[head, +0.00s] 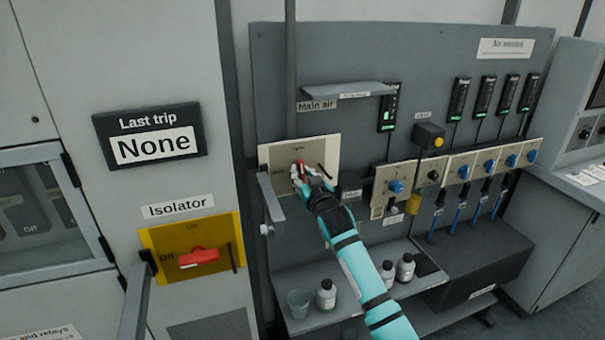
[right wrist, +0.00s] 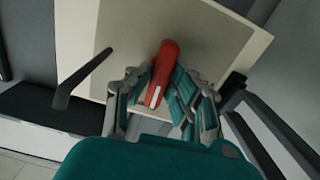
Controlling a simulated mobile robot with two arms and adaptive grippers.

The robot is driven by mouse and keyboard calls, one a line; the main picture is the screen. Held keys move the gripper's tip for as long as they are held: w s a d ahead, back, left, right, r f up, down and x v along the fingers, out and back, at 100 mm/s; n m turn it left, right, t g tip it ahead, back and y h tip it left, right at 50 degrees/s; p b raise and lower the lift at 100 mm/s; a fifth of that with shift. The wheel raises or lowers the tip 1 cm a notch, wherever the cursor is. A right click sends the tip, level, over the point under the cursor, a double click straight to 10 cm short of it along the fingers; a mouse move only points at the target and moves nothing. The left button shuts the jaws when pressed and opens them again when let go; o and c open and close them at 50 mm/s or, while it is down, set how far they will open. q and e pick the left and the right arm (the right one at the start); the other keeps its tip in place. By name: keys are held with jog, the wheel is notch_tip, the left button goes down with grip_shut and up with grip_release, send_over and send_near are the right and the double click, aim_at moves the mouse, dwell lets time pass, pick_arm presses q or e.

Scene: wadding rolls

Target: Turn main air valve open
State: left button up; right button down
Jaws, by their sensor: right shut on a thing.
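The main air valve has a red handle (head: 300,168) on a cream plate (head: 275,155) below the "Main air" label (head: 317,106). My right gripper (head: 304,176) is at the handle, and its fingers and arm cover part of it. In the right wrist view the red handle (right wrist: 162,70) stands between the fingers of my right gripper (right wrist: 158,95), which is shut on it. The handle's far end reaches past the fingertips over the cream plate (right wrist: 215,35). My left gripper is not in view.
A yellow isolator plate with a red handle (head: 198,257) is at the left. A grey bracket (head: 270,198) juts out at the plate's left edge. Blue knobs (head: 396,186) line the panel to the right. Bottles (head: 326,294) and a cup (head: 299,304) stand on the shelf below.

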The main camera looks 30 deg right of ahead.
jog(key=shift+f+m, duration=0.15)
jog(key=shift+m, duration=0.45)
jog(key=c, duration=1.2)
grip_release()
jog(key=shift+c, duration=0.2)
jog(key=shift+s, duration=0.15)
jog(key=v, duration=1.1)
jog(key=shift+s, duration=0.35)
